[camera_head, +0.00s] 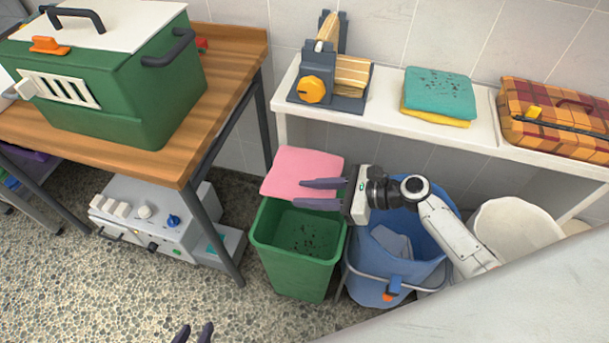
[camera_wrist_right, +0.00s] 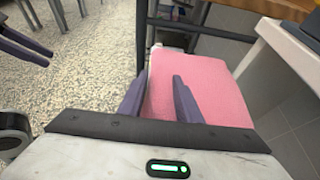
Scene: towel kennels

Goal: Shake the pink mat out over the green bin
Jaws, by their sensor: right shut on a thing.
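The pink mat (camera_head: 303,168) is held out above the back of the green bin (camera_head: 298,265). My right gripper (camera_head: 304,194) reaches in from the right and is shut on the mat's near edge. The mat also shows between and beyond the fingers in the right wrist view (camera_wrist_right: 205,92). Dark specks lie inside the green bin; the mat's visible face looks clean.
A blue bucket (camera_head: 388,285) with a grey cloth stands right of the bin, and a white bin (camera_head: 515,232) beyond it. A white shelf (camera_head: 390,110) holds a teal mat (camera_head: 440,92) with dark specks. A wooden table (camera_head: 160,160) holds a green kennel (camera_head: 130,105). Floor ahead is clear.

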